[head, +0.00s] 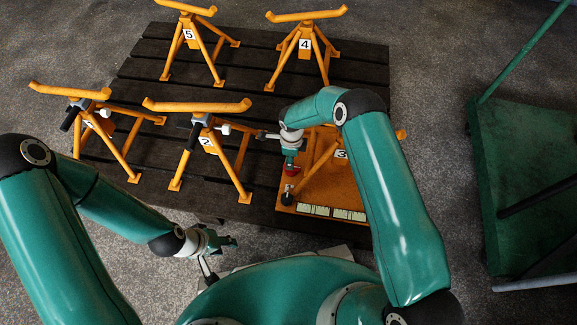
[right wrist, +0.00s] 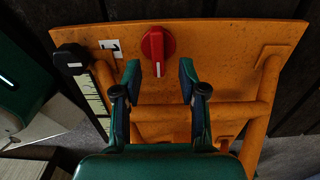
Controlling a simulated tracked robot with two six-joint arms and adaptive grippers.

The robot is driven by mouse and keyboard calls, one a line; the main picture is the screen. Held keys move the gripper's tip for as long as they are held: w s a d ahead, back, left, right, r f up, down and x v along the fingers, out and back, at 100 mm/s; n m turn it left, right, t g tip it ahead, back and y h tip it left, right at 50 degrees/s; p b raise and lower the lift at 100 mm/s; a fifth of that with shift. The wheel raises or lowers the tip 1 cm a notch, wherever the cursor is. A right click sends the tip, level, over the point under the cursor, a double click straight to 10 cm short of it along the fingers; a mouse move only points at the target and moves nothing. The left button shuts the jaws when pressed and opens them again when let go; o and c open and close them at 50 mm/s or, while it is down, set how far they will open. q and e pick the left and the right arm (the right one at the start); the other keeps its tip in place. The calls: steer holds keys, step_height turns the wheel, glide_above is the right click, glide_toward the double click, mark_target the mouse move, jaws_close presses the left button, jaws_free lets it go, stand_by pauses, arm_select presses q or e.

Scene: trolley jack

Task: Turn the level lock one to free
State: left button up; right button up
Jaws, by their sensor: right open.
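The level lock one is a red knob (right wrist: 157,45) on an orange panel (right wrist: 225,45), beside a white label reading 1 (right wrist: 110,47). A white mark on the knob points down in the right wrist view. In the head view the red knob (head: 291,170) shows just below my right gripper (head: 291,158). In the right wrist view my right gripper (right wrist: 160,75) is open, its fingertips just below the knob and to either side, with no clear contact. My left gripper (head: 225,242) hangs empty before the pallet's front edge; its finger gap is unclear.
A black knob (right wrist: 70,58) sits left of the label, above a pale scale strip (head: 330,212). Orange stands marked 2 (head: 208,107), 4 (head: 305,16) and 5 (head: 188,10) stand on the dark slatted pallet (head: 255,75). A green trolley (head: 520,170) stands at right.

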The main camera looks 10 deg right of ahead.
steer(key=shift+f+b, duration=0.5)
steer(key=shift+f, duration=1.65)
